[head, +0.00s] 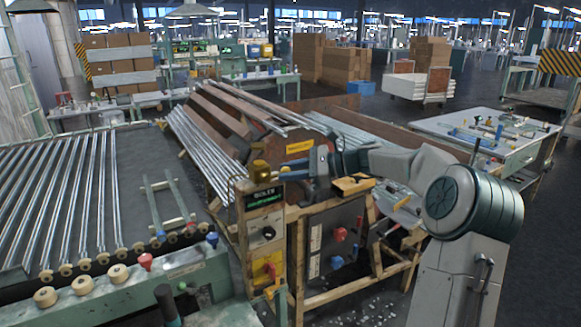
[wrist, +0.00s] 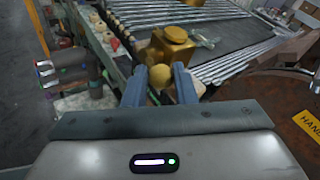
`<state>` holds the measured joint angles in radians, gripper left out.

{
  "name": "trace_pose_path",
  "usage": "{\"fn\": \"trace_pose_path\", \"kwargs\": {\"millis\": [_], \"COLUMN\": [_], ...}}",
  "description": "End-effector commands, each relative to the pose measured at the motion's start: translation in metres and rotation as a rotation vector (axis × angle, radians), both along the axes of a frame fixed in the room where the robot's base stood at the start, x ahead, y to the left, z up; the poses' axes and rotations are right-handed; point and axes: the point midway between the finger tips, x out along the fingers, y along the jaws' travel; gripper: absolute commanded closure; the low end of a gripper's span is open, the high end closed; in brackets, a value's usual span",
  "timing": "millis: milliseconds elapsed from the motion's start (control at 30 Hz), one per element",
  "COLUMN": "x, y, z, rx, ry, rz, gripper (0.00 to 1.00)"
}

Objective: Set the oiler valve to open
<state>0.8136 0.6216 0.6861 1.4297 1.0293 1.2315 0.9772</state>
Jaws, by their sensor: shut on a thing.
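The oiler is a small brass-coloured block with a round cap (wrist: 174,36) just ahead of my gripper in the wrist view. It also shows in the head view (head: 261,169), on top of the control post with the green-lettered sign. A round brass knob (wrist: 161,76), which looks like the oiler valve, sits between my two blue-grey fingers. My gripper (wrist: 160,80) is shut on this knob. In the head view my gripper (head: 284,170) reaches in from the right at the oiler's height. I cannot tell the valve's setting.
The control post (head: 265,230) below the oiler carries a red handle on a yellow plate. A rust-brown drum (head: 300,147) with a yellow label stands close behind my gripper. A wooden-framed cabinet (head: 335,240) stands below my arm.

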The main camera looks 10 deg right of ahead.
Motion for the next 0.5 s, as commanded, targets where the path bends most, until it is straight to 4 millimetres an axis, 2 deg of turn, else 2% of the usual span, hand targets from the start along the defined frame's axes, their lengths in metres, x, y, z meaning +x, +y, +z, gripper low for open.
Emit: {"fn": "trace_pose_path", "kwargs": {"millis": [33, 500], "x": [0.0, -0.005], "y": [0.002, 0.016], "z": [0.01, 0.03], "rx": [-0.048, -0.472], "ry": [-0.016, -0.157], "rz": [-0.002, -0.002], "gripper": [0.98, 0.98]}}
